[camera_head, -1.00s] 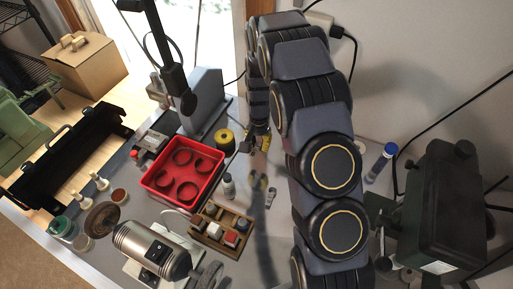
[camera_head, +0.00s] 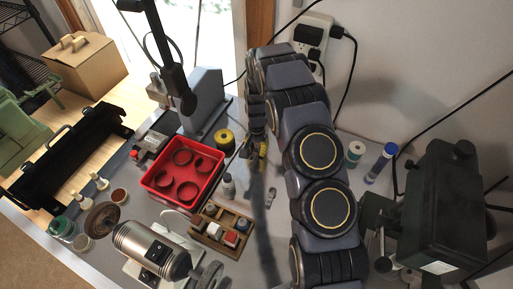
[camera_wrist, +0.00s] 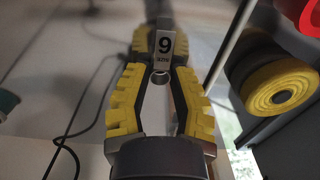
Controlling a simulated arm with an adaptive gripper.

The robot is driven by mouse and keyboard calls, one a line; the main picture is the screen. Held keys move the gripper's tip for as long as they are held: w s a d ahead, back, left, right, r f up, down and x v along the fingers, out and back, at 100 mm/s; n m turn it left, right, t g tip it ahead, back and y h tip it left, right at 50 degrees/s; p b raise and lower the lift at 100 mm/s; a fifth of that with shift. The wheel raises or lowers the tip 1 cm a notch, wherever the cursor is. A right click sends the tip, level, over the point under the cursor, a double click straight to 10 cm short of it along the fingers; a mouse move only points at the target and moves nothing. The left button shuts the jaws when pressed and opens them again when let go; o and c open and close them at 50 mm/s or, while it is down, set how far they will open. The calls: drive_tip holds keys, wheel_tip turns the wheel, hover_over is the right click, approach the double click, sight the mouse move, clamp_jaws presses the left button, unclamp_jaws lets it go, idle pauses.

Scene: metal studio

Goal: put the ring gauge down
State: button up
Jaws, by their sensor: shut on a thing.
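My gripper (camera_wrist: 160,60) shows in the wrist view with its two yellow-padded fingers closed on a small grey metal piece. This piece, the ring gauge (camera_wrist: 165,45), bears a dark number that reads 9 from this side. A small round hole or ring shows at its near end, between the fingers. In the head view my gripper (camera_head: 260,155) is right of the yellow roll, over the grey bench. The gauge is too small to make out there. I cannot tell whether it touches the bench.
A yellow roll (camera_head: 224,139) and a red tray (camera_head: 150,183) with several dark rings are left of my gripper. A small bottle (camera_head: 228,186), a small grey object (camera_head: 271,194) and a wooden block holder (camera_head: 240,222) are nearer. A teal-and-white roll (camera_head: 354,153) is at right.

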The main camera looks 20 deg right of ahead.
drive_tip(key=o, duration=0.8)
drive_tip(key=shift+f, duration=0.1)
drive_tip(key=s+a+r+n, duration=0.1)
drive_tip(key=s+r, duration=0.2)
drive_tip(key=r, duration=0.8)
drive_tip(key=s+a+r+n, duration=0.15)
drive_tip(key=s+r, duration=0.25)
drive_tip(key=r, duration=0.6)
drive_tip(key=s+a+r+n, duration=0.1)
drive_tip(key=s+r+n, duration=0.1)
drive_tip(key=s, duration=0.7)
drive_tip(key=s+a+r+n+g, duration=0.1)
drive_tip(key=s+r, duration=0.3)
drive_tip(key=s, duration=0.4)
drive_tip(key=s+a+r+n, duration=0.3)
drive_tip(key=s, duration=0.6)
drive_tip(key=shift+s+a+r+n+g, duration=0.1)
drive_tip(key=shift+s+r+n+g, duration=0.2)
drive_tip(key=shift+r, duration=0.1)
